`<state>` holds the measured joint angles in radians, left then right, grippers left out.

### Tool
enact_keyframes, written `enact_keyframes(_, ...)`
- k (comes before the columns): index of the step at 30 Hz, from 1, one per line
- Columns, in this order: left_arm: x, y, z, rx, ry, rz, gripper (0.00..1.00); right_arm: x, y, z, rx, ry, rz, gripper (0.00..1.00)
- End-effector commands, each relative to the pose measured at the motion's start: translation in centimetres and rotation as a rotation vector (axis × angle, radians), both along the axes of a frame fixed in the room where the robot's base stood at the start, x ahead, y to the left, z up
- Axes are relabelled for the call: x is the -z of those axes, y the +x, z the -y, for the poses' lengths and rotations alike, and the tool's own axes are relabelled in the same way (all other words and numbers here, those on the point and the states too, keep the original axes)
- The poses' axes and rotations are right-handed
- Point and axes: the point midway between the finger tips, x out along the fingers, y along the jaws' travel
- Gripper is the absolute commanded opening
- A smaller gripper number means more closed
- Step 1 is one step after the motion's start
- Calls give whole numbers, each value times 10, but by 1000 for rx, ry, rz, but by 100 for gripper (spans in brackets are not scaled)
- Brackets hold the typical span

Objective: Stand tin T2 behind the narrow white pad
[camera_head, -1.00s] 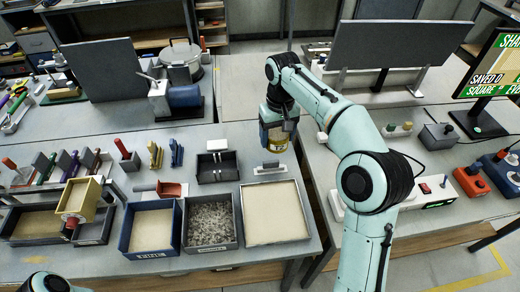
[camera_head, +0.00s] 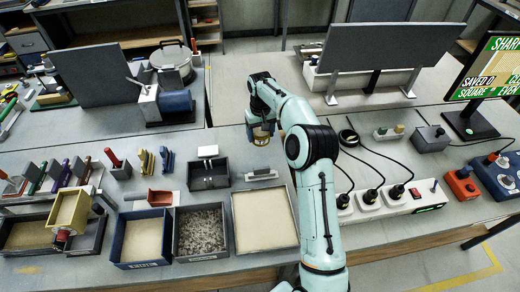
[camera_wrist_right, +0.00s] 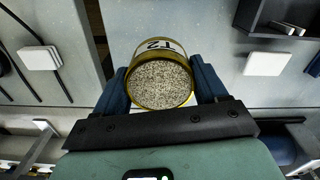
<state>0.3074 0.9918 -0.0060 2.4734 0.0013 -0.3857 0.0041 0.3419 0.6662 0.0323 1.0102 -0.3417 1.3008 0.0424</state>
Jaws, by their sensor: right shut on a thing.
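Tin T2 (camera_wrist_right: 160,80) is a round, yellowish tin with a "T2" label and grey granules inside. My right gripper (camera_wrist_right: 160,95) is shut around its sides. In the head view the tin (camera_head: 262,138) is beyond the large sand tray; its height above the bench is unclear. A small white pad (camera_head: 207,151) lies behind the dark divided tray; it seems to be the pad (camera_wrist_right: 265,63) at right in the wrist view. Another white pad (camera_wrist_right: 40,58) is at left there. I cannot tell which is the narrow one. My left gripper is out of view.
The dark divided tray (camera_head: 208,184) and a low grey block (camera_head: 262,175) stand in front of the tin. The large sand tray (camera_head: 233,225) is nearer. A blue cylinder machine (camera_head: 175,103) is behind at left. Cables and a power strip (camera_head: 400,203) are at right.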

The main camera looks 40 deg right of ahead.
Motion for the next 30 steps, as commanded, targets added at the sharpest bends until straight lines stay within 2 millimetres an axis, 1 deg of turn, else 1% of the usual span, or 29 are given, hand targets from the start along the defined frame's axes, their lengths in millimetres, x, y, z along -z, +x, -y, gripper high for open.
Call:
enact_keyframes(1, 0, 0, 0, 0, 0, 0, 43, 11, -1, 0, 0, 1, -2, 32)
enact_keyframes(3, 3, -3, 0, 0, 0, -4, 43, 23, -1, 0, 0, 0, -1, 32)
enact_keyframes(6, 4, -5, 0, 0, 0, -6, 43, 33, 0, 0, 0, 0, 0, 32)
enact_keyframes(11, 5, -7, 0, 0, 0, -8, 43, 42, 0, 0, 0, 0, 2, 32)
enact_keyframes(19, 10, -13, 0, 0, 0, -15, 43, 87, -1, 0, 0, 1, -2, 32)
enact_keyframes(22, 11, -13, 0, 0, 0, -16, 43, 93, 0, 0, 0, -1, 2, 32)
enact_keyframes(30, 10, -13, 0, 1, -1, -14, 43, 93, 1, 0, 0, 0, 3, 32)
